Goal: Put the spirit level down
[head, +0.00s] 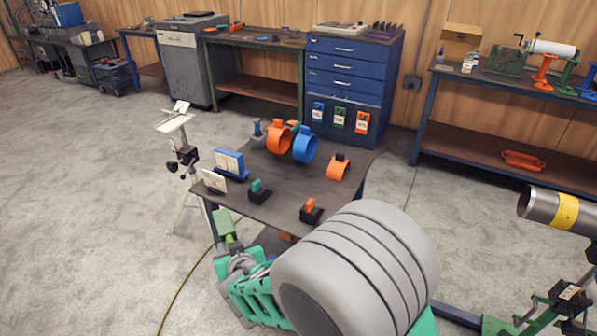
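My teal and grey arm fills the bottom middle, and its large grey link hides part of the near area. The hand end of my arm, with my gripper (232,252), shows at the near left edge of the dark table (290,180). A light green block (225,227) shows at this end; it may be the spirit level, but I cannot tell for sure. The fingers are too small and covered to show whether they are open or shut on it. No other spirit level can be made out.
Orange (279,139) and blue (305,146) ring clamps, another orange clamp (338,168) and small holders stand on the table. Its middle has bare room. A tripod stand (184,155) is left of it. A steel pipe (545,209) with a yellow band is at right.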

